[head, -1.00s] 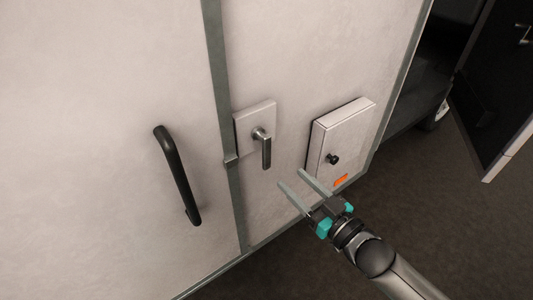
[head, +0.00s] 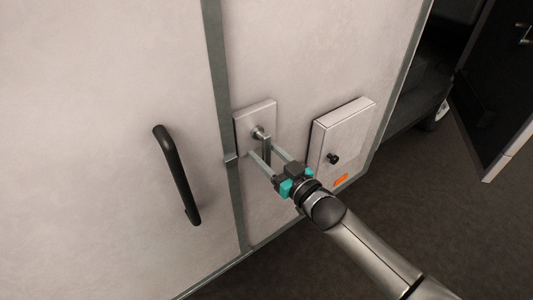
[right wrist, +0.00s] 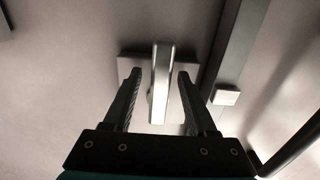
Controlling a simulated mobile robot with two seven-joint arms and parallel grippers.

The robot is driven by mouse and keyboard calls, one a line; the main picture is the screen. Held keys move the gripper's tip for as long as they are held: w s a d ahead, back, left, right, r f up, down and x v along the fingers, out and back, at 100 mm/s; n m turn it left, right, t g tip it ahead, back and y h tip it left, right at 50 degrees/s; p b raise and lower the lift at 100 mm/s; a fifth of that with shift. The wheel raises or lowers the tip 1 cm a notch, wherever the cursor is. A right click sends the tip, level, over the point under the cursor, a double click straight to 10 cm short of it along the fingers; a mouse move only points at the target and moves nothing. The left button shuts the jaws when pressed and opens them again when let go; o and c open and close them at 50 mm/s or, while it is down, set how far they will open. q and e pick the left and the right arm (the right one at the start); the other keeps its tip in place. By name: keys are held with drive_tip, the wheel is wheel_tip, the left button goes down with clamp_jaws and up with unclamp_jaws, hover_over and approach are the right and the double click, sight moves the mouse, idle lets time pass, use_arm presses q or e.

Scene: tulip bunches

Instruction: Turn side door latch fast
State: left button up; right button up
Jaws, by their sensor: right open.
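The side door latch (head: 259,131) is a metal lever on a pale square plate (head: 243,119), and its lever points down. In the right wrist view the lever (right wrist: 161,75) stands between the two fingers, with a gap on each side. My right gripper (head: 261,150) is open, with its fingertips on either side of the lever. In the right wrist view the gripper (right wrist: 158,75) shows both dark fingers apart. The lower part of the lever is partly hidden by the gripper in the head view. My left gripper is not in view.
A black door handle (head: 177,176) is fixed left of the grey seam strip (head: 227,130). A pale box with a black knob (head: 342,134) and orange label sticks out right of the latch. Dark floor (head: 420,210) lies open at the lower right.

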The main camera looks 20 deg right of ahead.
drive_tip(key=shift+c, duration=0.4)
clamp_jaws()
idle(1.0)
